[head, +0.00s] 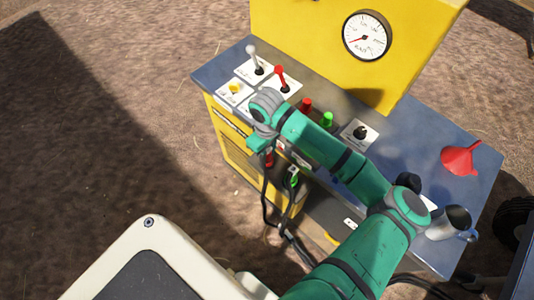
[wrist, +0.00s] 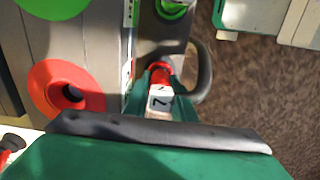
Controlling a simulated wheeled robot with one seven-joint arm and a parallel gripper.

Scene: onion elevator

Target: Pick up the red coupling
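The red coupling (head: 269,159) hangs at the front side of the yellow console in the head view, with a dark hose below it. My gripper (head: 258,143) is right above it, its fingers partly hidden by the wrist. In the wrist view the red coupling (wrist: 159,72) shows between the green fingertips of my gripper (wrist: 160,90). A white part marked 7 lies between the fingers. Whether the fingers press on the coupling is not clear. A green coupling (head: 293,178) hangs to its right.
The console's grey top (head: 415,150) carries levers (head: 281,76), red (head: 305,105) and green (head: 327,119) round fittings, a black knob (head: 361,132), a red funnel (head: 461,158) and a metal cup (head: 451,222). A yellow gauge panel (head: 310,30) stands behind. Open ground lies left.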

